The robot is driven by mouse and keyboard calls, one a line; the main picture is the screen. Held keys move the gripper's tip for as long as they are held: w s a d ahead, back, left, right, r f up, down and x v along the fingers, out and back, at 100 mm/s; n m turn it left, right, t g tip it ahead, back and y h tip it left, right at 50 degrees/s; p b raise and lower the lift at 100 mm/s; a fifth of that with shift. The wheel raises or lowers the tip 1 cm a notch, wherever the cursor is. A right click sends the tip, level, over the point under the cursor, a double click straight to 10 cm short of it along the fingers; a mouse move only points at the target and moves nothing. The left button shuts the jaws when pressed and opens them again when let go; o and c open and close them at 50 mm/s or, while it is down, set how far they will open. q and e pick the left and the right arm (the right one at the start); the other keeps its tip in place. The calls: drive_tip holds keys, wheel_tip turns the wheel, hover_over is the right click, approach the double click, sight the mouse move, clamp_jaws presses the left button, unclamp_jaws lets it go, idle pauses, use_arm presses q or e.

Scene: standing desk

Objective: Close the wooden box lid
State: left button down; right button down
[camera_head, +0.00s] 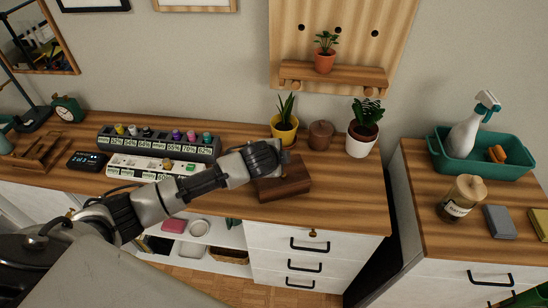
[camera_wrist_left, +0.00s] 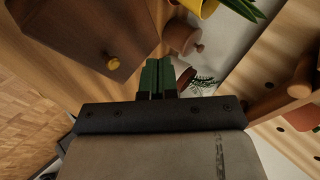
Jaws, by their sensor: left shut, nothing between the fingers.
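The wooden box (camera_head: 284,182) is dark brown and sits on the desk, right of the middle in the head view. My left gripper (camera_head: 281,148) is at its back left and hides part of it. In the left wrist view the box (camera_wrist_left: 85,30) fills the upper left, with a small brass knob (camera_wrist_left: 113,64) on one face. No raised lid or open gap shows; the lid looks down flat, though its back edge is partly hidden. My left gripper's dark green fingers (camera_wrist_left: 158,66) are together and empty, apart from the box. My right gripper is not in view.
Behind the box stand a yellow plant pot (camera_head: 285,132), a brown lidded pot (camera_head: 321,135) and a white plant pot (camera_head: 360,143). The desk right of the box is clear.

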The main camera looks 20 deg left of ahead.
sight(281, 185)
use_arm(q)
drive_tip(key=shift+s+d+f+m+t+y+b, duration=0.15)
drive_tip(key=shift+s+d+f+t+y+b, duration=0.1)
drive_tip(key=shift+f+t, duration=0.15)
drive_tip(key=shift+s+d+f+m+t+y+b, duration=0.15)
drive_tip(key=shift+s+d+f+t, duration=0.15)
drive_tip(key=shift+f, duration=0.2)
drive_tip(key=shift+s+d+f+t+y, duration=0.2)
drive_tip(key=shift+f+t+y, duration=0.1)
drive_tip(key=shift+f+t, duration=0.2)
drive_tip(key=shift+s+f+b, duration=0.15)
drive_tip(key=shift+f+b, duration=0.05)
drive_tip(key=shift+b, duration=0.1)
drive_tip(key=shift+s+d+f, duration=0.25)
drive_tip(key=shift+f, duration=0.1)
drive_tip(key=shift+s+d+f, duration=0.1)
drive_tip(key=shift+s+f, duration=0.1)
drive_tip(key=shift+f, duration=0.2)
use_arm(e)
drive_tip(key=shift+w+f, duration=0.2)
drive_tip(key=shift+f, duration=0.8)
use_arm(q)
drive_tip(key=shift+f, duration=0.1)
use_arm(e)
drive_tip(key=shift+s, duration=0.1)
